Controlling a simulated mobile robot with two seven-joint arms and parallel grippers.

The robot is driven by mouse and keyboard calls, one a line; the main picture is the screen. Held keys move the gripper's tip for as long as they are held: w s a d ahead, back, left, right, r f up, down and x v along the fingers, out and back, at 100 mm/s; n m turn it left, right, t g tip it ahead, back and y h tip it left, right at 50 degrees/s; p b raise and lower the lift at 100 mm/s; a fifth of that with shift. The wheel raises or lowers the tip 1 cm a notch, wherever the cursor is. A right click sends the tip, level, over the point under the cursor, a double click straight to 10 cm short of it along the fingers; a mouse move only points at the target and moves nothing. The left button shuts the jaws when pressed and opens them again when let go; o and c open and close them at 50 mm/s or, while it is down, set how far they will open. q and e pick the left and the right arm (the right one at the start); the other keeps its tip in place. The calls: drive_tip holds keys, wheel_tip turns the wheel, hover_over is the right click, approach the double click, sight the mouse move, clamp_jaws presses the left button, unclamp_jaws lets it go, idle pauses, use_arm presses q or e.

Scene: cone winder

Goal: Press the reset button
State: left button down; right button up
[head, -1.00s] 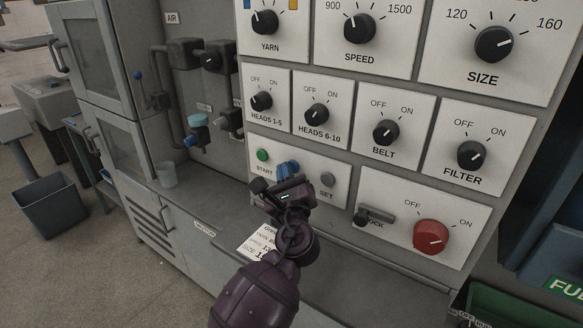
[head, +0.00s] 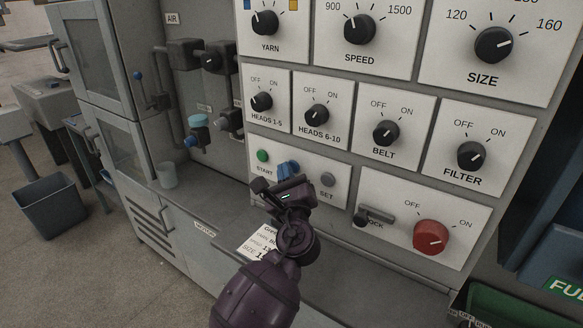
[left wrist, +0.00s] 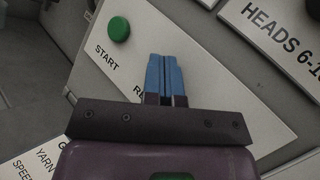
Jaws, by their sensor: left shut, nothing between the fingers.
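My left gripper (head: 288,167) is at the button plate of the panel, its blue fingers shut with nothing between them. In the left wrist view the shut fingers (left wrist: 164,75) point at the plate, over the spot beside the partly covered label "RE". The reset button itself is hidden behind the fingers in both views. I cannot tell whether the fingertips touch it. The green start button (head: 263,155) is left of the fingers, and it also shows in the left wrist view (left wrist: 119,28). The grey set button (head: 328,179) is to the right. My right gripper is not in view.
Knobs for heads 1-5 (head: 261,100) and heads 6-10 (head: 316,114) stick out above the button plate. A lock lever (head: 374,216) and a large red knob (head: 431,237) are at lower right. A printed card (head: 260,240) lies below the plate.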

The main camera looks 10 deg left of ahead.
use_arm(q)
drive_tip(key=shift+s+a, duration=0.2)
drive_tip(key=shift+s, duration=0.45)
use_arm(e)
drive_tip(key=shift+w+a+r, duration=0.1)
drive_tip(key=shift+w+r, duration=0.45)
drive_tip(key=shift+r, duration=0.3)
use_arm(q)
drive_tip(key=shift+p, duration=0.3)
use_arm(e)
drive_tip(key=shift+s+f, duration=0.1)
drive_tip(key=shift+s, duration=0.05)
use_arm(q)
drive_tip(key=shift+s+a+p, duration=0.25)
drive_tip(key=shift+s+a, duration=0.05)
drive_tip(key=shift+s, duration=0.5)
drive_tip(key=shift+s+a+p, duration=0.25)
drive_tip(key=shift+s+p, duration=0.05)
drive_tip(key=shift+s, duration=0.45)
drive_tip(key=shift+s+a+p, duration=0.25)
drive_tip(key=shift+s+a, duration=0.05)
drive_tip(key=shift+s, duration=0.5)
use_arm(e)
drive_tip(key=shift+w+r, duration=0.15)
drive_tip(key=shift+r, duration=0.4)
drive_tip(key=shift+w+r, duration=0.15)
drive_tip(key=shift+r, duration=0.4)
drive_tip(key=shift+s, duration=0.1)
